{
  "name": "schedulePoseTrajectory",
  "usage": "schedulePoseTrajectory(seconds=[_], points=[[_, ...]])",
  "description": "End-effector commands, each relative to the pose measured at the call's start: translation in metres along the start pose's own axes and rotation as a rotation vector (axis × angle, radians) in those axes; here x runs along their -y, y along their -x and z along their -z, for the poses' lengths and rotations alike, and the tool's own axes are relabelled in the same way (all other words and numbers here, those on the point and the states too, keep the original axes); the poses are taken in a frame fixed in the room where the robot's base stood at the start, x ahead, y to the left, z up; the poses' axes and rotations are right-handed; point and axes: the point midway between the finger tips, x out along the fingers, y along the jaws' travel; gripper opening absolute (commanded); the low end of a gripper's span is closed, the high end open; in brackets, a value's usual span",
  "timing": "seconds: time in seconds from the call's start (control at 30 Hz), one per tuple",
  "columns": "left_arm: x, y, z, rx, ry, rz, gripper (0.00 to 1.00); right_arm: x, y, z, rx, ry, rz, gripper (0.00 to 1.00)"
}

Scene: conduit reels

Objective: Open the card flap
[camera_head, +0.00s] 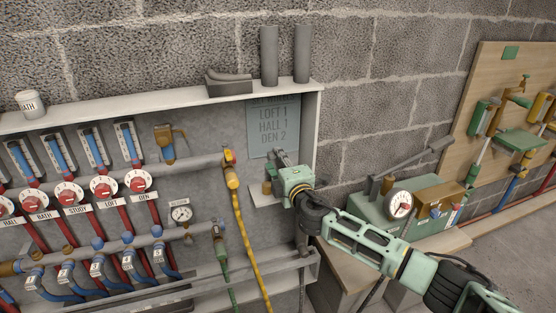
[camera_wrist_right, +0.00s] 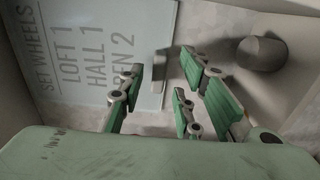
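The card flap (camera_head: 267,123) is a blue-grey panel at the right end of the wall cabinet, lettered with LOFT 1, HALL 1 and DEN 2. In the right wrist view the card (camera_wrist_right: 105,50) fills the upper left, and a small pale tab (camera_wrist_right: 159,72) shows at its right edge. My right gripper (camera_head: 279,158) is at the card's lower right. In the right wrist view its green-padded fingers (camera_wrist_right: 160,85) stand apart, one to each side of the tab. Contact with the tab cannot be told. My left gripper is out of view.
Red-and-white wheels (camera_head: 104,187), a pressure gauge (camera_head: 181,213) and a yellow hose (camera_head: 245,240) lie left of the gripper. A dark cylinder (camera_wrist_right: 262,53) sits right of the fingers. A green box with a gauge (camera_head: 410,207) stands right of the cabinet.

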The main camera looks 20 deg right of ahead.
Motion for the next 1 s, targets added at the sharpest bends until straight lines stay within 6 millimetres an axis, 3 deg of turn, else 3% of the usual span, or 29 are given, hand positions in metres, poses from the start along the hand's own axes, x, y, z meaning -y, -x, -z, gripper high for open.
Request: schedulePoseTrajectory(seconds=[0.17,0.47,0.83,1.0], points=[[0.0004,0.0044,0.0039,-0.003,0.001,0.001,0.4,-0.0003,-0.0123,-0.0001,0.001,-0.001,-0.001,0.31],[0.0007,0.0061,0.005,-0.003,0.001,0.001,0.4,-0.0002,-0.0141,0.0002,0.0,-0.001,0.0,0.31],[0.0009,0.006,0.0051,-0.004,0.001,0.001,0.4,0.0001,-0.0139,-0.0001,0.0,-0.001,0.001,0.0],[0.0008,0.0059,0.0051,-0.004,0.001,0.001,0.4,0.0003,-0.0138,-0.0002,0.0,-0.001,0.001,0.0]])
